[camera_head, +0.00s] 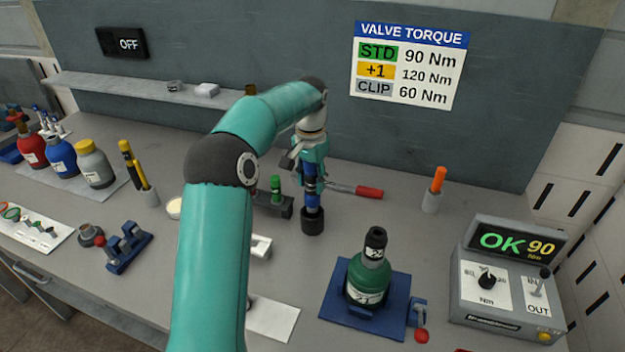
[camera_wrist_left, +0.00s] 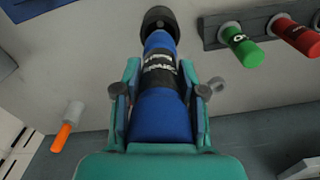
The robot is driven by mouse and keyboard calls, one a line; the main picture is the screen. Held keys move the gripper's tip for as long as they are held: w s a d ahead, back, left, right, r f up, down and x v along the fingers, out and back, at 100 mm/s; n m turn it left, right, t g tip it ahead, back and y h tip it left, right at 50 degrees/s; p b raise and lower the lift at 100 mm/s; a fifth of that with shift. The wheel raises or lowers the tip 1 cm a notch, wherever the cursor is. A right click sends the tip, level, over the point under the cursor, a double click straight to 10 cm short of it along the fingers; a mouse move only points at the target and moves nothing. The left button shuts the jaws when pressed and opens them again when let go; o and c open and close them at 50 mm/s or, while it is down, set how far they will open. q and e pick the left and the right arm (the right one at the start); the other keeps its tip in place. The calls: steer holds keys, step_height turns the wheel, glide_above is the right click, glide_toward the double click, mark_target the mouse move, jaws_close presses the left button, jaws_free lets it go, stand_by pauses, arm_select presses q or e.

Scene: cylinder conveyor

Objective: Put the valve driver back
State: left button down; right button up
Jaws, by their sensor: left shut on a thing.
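My left gripper (camera_head: 311,160) is shut on the blue valve driver (camera_head: 312,192), which hangs upright with its black end pointing down over the bench. I cannot tell whether that end touches the bench. In the left wrist view, the fingers (camera_wrist_left: 160,88) sit on both sides of the blue body (camera_wrist_left: 160,118), with the black end (camera_wrist_left: 158,18) beyond them. A dark holder (camera_head: 287,208) with a green piece (camera_head: 276,188) stands just left of the driver; the left wrist view shows green (camera_wrist_left: 240,42) and red (camera_wrist_left: 296,36) pieces in it. My right gripper is out of view.
A green bottle (camera_head: 369,274) stands on a blue base (camera_head: 338,308) in front. A torque box (camera_head: 508,285) reading OK 90 is at right. A red-handled tool (camera_head: 368,193) lies behind the driver. A cup with an orange marker (camera_head: 431,201) stands right. My left arm hides bench at left centre.

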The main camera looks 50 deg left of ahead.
mark_target(312, 198)
arm_select(q)
steer(key=shift+f+b, duration=1.9)
steer(key=shift+f, duration=1.05)
steer(key=c, duration=0.6)
jaws_free()
steer(key=shift+f, duration=0.15)
step_height(312, 198, up, 6)
steer(key=p, duration=0.6)
